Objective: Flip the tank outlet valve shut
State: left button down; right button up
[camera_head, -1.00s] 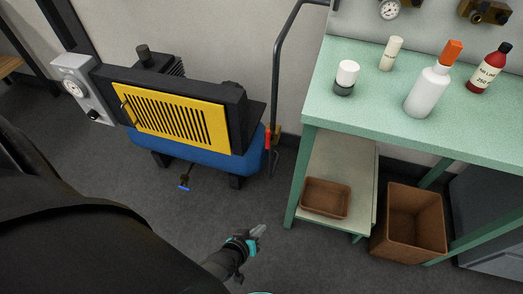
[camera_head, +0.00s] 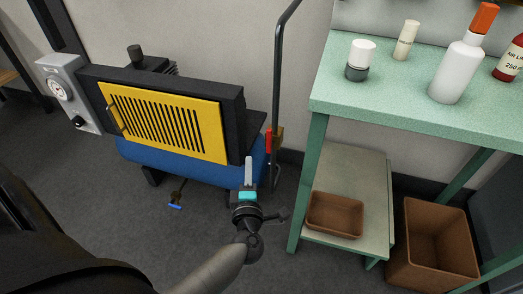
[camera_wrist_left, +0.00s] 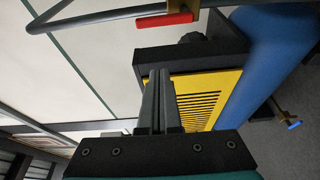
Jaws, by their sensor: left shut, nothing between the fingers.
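A red valve lever (camera_head: 268,142) sits on a brass body (camera_head: 278,135) by the dark pipe at the right end of the blue tank (camera_head: 190,165). The lever points roughly along the pipe. It also shows at the top of the left wrist view (camera_wrist_left: 165,20), beyond the fingertips. My left gripper (camera_head: 248,162) is shut and empty. Its fingers (camera_wrist_left: 158,78) stand just left of and below the lever in the head view, apart from it in the wrist view. A small blue-handled valve (camera_head: 175,206) hangs under the tank. My right gripper is out of view.
The yellow slatted guard (camera_head: 165,122) and its black frame stand above the tank. The dark pipe (camera_head: 278,70) rises beside the lever. A green bench (camera_head: 400,105) with bottles and brown bins (camera_head: 335,213) stands at the right. The floor between is open.

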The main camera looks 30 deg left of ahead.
aim_at(270, 138)
pick_arm(q)
jog(key=shift+a, duration=0.15)
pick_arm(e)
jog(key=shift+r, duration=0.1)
pick_arm(q)
jog(key=w+a+b, duration=0.1)
jog(key=w+b, duration=0.3)
jog(key=w, duration=0.5)
jog(key=shift+w+a+b, duration=0.15)
jog(key=shift+a+b, duration=0.1)
jog(key=shift+b, duration=0.05)
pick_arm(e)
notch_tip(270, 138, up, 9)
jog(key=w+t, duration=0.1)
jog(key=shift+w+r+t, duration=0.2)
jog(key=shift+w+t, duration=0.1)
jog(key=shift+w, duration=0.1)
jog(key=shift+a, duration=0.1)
